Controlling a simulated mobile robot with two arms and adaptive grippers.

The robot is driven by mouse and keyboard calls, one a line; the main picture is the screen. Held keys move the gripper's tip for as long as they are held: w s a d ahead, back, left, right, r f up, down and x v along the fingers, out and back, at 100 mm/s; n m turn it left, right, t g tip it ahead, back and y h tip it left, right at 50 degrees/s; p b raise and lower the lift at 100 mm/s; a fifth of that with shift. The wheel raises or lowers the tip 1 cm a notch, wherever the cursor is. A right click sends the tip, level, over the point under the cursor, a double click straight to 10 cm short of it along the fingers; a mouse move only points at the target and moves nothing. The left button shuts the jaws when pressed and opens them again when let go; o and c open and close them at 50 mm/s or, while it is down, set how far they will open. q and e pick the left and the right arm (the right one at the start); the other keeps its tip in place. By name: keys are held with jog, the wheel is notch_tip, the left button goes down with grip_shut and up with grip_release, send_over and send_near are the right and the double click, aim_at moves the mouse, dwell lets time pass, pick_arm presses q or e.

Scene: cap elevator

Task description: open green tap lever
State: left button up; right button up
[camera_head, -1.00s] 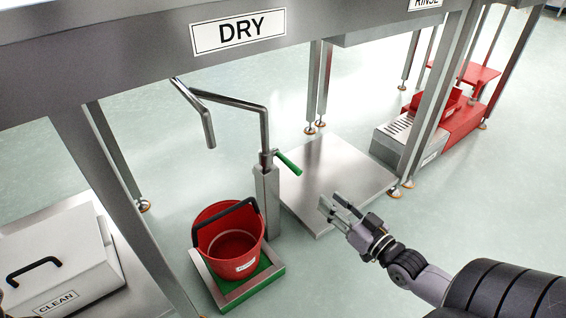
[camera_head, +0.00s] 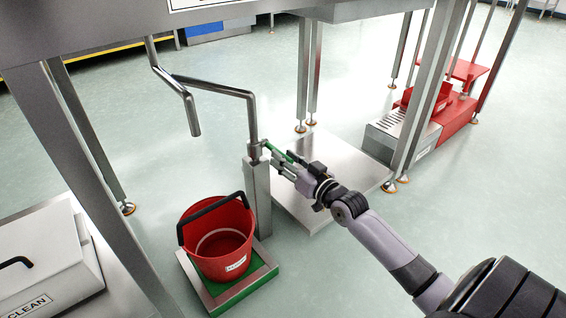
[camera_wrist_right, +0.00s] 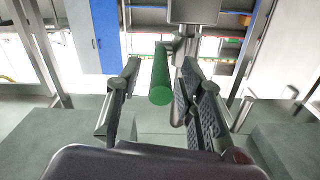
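The green tap lever (camera_head: 276,152) sticks out from the tap post (camera_head: 257,190), below the bent metal spout pipe (camera_head: 215,87). My right gripper (camera_head: 280,160) is at the lever, its fingers reaching along it. In the right wrist view the green lever (camera_wrist_right: 160,78) points toward the camera between the two open fingers (camera_wrist_right: 158,92), with visible gaps on both sides. A red bucket (camera_head: 215,240) with a black handle stands upright on a green-topped square tray (camera_head: 250,275), left of the post. My left gripper is not in view.
A flat metal plate (camera_head: 310,205) lies behind and right of the post. A white box labelled CLEAN (camera_head: 45,265) stands at the left. Table legs (camera_head: 425,100) and a red unit (camera_head: 455,115) stand at the right. Floor at the front right is open.

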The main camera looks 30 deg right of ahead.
jog(key=shift+w+a, duration=0.1)
jog(key=shift+w, duration=0.6)
jog(key=shift+c, duration=0.2)
grip_shut()
